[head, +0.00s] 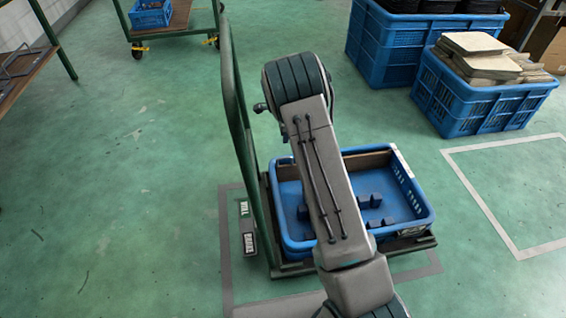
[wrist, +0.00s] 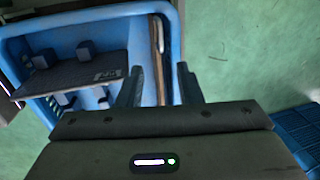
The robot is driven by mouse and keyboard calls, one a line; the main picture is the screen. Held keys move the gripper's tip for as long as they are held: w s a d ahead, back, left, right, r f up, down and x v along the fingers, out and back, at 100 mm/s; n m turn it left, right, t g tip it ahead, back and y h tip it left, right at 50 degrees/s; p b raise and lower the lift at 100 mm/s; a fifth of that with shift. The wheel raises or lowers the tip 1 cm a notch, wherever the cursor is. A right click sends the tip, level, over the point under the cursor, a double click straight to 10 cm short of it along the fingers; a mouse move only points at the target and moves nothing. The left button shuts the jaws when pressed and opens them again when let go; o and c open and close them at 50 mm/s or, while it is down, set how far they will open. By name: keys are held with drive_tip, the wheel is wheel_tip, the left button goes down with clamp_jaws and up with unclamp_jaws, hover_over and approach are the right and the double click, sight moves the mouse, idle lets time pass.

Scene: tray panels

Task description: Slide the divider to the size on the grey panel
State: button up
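A blue tray (head: 423,218) stands on a low cart, partly covered by my arm in the head view. A brown board (head: 367,162) runs along its far wall; its edge (wrist: 158,45) shows in the wrist view between my open gripper's fingers (wrist: 160,80). Contact and height cannot be told. A dark grey panel (wrist: 75,82) with a small pale mark crosses the tray in the wrist view. I cannot tell which of the two is the divider.
Several small dark blue blocks (head: 375,201) stand in the tray. The cart's green handle frame (head: 236,110) rises along the tray's left side. Blue crates (head: 476,116) stand at the back right. Green floor is open to the left.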

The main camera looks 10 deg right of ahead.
sight(283, 158)
drive_tip(key=w+f+b, duration=0.1)
drive_tip(key=f, duration=0.3)
drive_tip(key=w+f+b, duration=0.1)
drive_tip(key=f+b, duration=0.1)
drive_tip(key=f, duration=0.3)
drive_tip(key=f+b, duration=0.2)
drive_tip(key=f, duration=0.3)
drive_tip(key=shift+w+f, duration=0.1)
drive_tip(key=shift+w, duration=0.3)
clamp_jaws()
